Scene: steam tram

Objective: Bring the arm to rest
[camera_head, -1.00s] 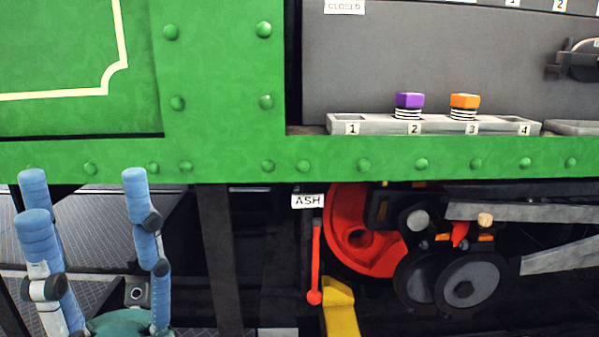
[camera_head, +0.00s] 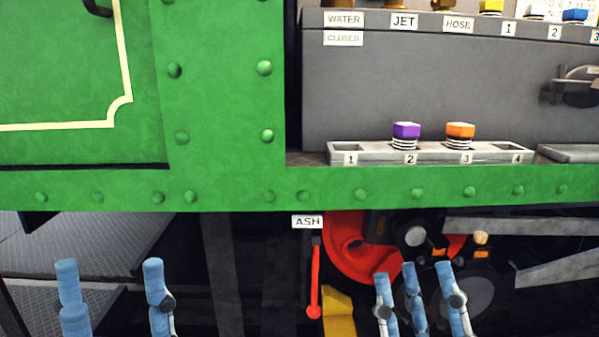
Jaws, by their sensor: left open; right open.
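My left gripper (camera_head: 111,268) is at the lower left, with its blue fingertips pointing up and spread apart. It is open and empty, below the green tram side panel (camera_head: 225,187). My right gripper (camera_head: 412,270) is at the lower right, with its blue fingers up and apart. It is open and empty, in front of the tram's wheel gear. The lower parts of both grippers and both arms are cut off by the bottom edge. I cannot tell how far the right fingers are from the machinery behind them.
A grey numbered tray (camera_head: 384,158) on the ledge holds a purple cap (camera_head: 406,131) and an orange cap (camera_head: 460,131). A red lever (camera_head: 315,285) hangs under the ASH label (camera_head: 307,222), beside a yellow part (camera_head: 338,312). A red wheel (camera_head: 350,250) is behind.

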